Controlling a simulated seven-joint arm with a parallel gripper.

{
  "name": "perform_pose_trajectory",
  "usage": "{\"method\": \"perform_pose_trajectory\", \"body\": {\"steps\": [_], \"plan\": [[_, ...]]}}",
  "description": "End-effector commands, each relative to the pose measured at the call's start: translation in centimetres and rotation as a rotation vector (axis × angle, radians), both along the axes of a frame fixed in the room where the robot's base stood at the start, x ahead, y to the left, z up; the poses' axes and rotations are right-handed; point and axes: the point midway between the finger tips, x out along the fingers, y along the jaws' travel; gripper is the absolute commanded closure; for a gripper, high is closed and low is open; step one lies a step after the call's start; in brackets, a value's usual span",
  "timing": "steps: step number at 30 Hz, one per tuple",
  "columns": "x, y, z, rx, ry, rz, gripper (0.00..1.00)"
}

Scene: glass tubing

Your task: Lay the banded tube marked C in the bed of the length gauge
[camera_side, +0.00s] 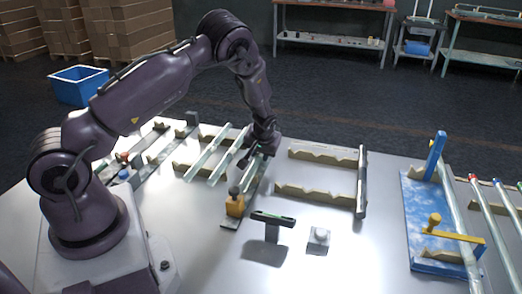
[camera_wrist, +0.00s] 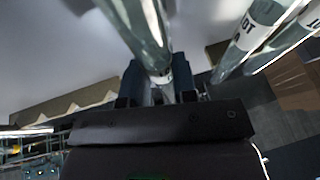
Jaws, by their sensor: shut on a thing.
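My gripper (camera_side: 260,152) is low over a narrow gauge-like fixture (camera_side: 230,222) with an orange block at its near end; I take this for the length gauge. In the wrist view my gripper (camera_wrist: 158,88) is shut on a clear glass tube (camera_wrist: 146,30), which runs between the fingers. A small dark mark shows on the tube near the fingers, but its letter cannot be read. In the side view the tube lies along the line of the fixture; whether it touches the bed cannot be told. Two other tubes (camera_side: 205,152) lie on a notched rack to the left.
An empty notched rack (camera_side: 320,190) stands right of the gauge. A small black-topped stand (camera_side: 272,218) and a pale block (camera_side: 318,238) are in front. A blue board (camera_side: 425,205) with a yellow arm and several capped tubes are at far right.

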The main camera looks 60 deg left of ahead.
Motion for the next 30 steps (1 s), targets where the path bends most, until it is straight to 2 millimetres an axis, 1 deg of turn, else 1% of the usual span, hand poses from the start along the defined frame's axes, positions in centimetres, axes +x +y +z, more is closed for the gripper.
{"method": "perform_pose_trajectory", "body": {"steps": [2, 3, 6, 14, 17, 20, 30], "plan": [[0.0, 0.0, 0.0, 0.000, -0.002, 0.000, 1.00], [0.0, 0.0, 0.0, 0.000, -0.002, 0.000, 0.69], [0.0, 0.0, 0.0, -0.001, -0.001, 0.001, 0.48], [0.0, 0.0, 0.1, 0.000, -0.002, 0.000, 0.48], [0.0, 0.0, 0.6, 0.001, -0.002, 0.000, 0.48], [0.0, -0.3, 1.9, 0.000, -0.004, -0.001, 0.48], [-1.0, -3.3, 8.7, 0.000, -0.005, -0.002, 0.48]]}}
